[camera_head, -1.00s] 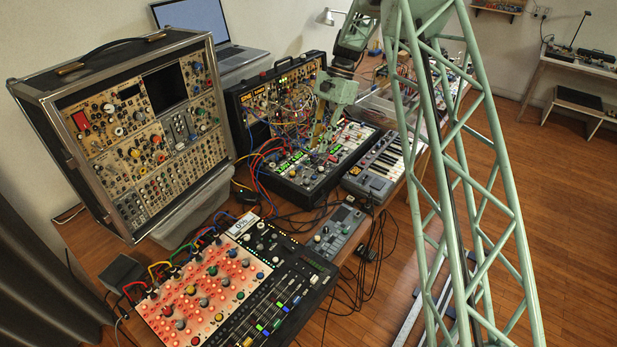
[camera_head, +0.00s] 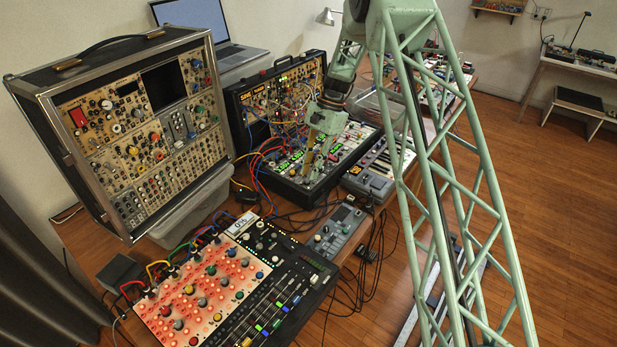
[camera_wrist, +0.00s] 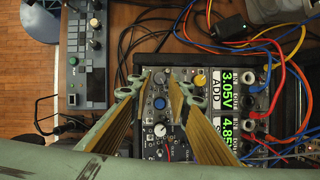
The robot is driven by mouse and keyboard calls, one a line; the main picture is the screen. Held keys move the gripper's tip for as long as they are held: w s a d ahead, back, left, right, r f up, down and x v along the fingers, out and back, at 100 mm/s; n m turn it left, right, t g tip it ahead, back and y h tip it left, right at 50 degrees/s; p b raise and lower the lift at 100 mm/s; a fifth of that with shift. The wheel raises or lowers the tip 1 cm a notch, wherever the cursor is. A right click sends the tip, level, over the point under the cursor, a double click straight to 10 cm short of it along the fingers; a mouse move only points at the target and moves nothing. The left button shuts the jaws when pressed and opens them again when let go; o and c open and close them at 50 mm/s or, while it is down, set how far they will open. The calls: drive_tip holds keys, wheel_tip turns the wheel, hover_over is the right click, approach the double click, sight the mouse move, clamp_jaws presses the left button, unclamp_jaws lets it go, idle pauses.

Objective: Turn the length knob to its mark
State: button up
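My gripper (camera_wrist: 158,88) is open, with its two fingers apart above a module panel in the wrist view. A grey knob (camera_wrist: 160,78), a blue-grey knob (camera_wrist: 159,103) and a white-capped knob (camera_wrist: 159,129) show in a column between the fingers. I cannot read which is the length knob or see its mark. The fingers hide panel parts on both sides, and contact with any knob cannot be told. In the head view my gripper (camera_head: 309,162) hangs over the flat front part of the black synth case (camera_head: 313,203).
Red and blue patch cables (camera_wrist: 284,85) crowd the right of the wrist view, beside green voltage displays (camera_wrist: 238,90). A small grey device (camera_wrist: 87,50) lies to the left.

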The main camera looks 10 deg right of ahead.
sight(307, 181)
drive_tip(key=shift+x, duration=1.2)
drive_tip(key=c, duration=0.6)
drive_tip(key=shift+w+n, duration=0.1)
drive_tip(key=shift+n, duration=0.3)
drive_tip(key=n+p, duration=0.1)
drive_tip(key=n, duration=0.1)
drive_tip(key=n+g+h+p, duration=0.1)
drive_tip(key=n, duration=0.1)
drive_tip(key=shift+w+a+r, duration=0.1)
drive_tip(key=shift+a, duration=0.1)
drive_tip(key=n+h, duration=0.1)
drive_tip(key=n, duration=0.2)
drive_tip(key=n+g+h+p, duration=0.1)
drive_tip(key=n, duration=0.3)
drive_tip(key=shift+a+h, duration=0.2)
drive_tip(key=shift+h, duration=0.2)
